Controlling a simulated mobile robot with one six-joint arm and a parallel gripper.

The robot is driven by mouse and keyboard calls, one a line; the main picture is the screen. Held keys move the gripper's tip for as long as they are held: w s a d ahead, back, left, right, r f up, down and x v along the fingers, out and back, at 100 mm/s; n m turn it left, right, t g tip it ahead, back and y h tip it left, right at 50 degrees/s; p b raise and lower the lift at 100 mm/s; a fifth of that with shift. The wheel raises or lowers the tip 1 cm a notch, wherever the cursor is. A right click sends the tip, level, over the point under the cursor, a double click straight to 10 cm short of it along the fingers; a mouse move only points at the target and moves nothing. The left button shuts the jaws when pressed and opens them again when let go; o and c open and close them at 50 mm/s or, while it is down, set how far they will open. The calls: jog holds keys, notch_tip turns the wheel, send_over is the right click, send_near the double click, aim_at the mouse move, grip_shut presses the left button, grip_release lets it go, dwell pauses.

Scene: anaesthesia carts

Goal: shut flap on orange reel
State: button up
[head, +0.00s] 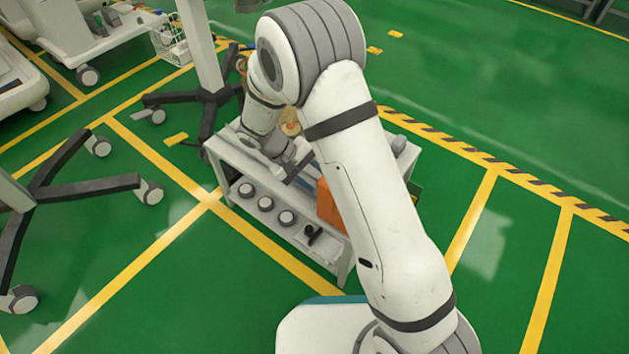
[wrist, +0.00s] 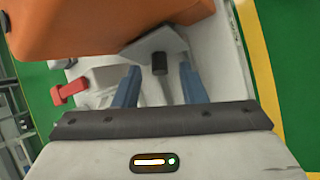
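The orange reel (wrist: 120,25) fills the top of the wrist view as a large rounded orange body. In the head view an orange body (head: 328,203) shows on the bench, partly hidden behind my arm. A grey angular piece (wrist: 150,46), which may be the flap, lies against the reel's lower edge in the wrist view. Contact cannot be told. In the head view my gripper is mostly hidden.
A red-handled part (wrist: 70,90) lies left of my fingers in the wrist view. Wheeled stand legs (head: 75,185) stand left; green floor at right is clear.

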jog(key=shift+d+f, duration=0.2)
jog(key=shift+f, duration=0.05)
grip_shut()
jog(key=shift+p, duration=0.35)
jog(key=shift+f+g+h+p, duration=0.1)
jog(key=shift+g+h+p, duration=0.3)
jog(key=shift+h+p, duration=0.4)
jog(key=shift+s+d+f+n+g+h+p, duration=0.15)
jog(key=shift+f+n+g+h+p, duration=0.1)
jog(key=shift+f+g+h+p, duration=0.25)
jog(key=shift+s+d+f+n+g+h+p, duration=0.1)
jog(key=shift+f+n+g+h+p, duration=0.2)
jog(key=shift+h+p, duration=0.4)
